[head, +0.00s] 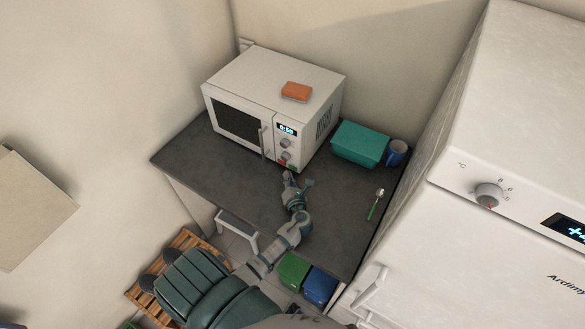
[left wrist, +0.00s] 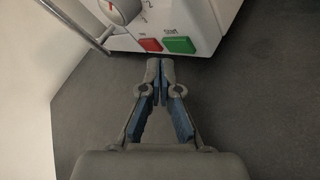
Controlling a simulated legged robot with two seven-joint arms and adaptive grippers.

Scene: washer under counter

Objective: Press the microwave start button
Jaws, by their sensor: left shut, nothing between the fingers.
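A white microwave (head: 265,95) stands on the dark counter, its door closed and its display reading 0:50. In the left wrist view its lower panel shows a green start button (left wrist: 179,45) and a red button (left wrist: 150,45) to its left, with a dial (left wrist: 120,10) above. My left gripper (head: 289,178) is shut and empty, just in front of the microwave's lower right front. In the left wrist view the fingertips (left wrist: 160,65) appear just below the two buttons; I cannot tell whether they touch the microwave. My right gripper is not in view.
An orange block (head: 296,91) lies on the microwave. A teal box (head: 360,144), a blue mug (head: 396,152) and a green-handled spoon (head: 375,205) are on the dark counter (head: 235,185) to the right. A tall white appliance (head: 480,180) stands at right.

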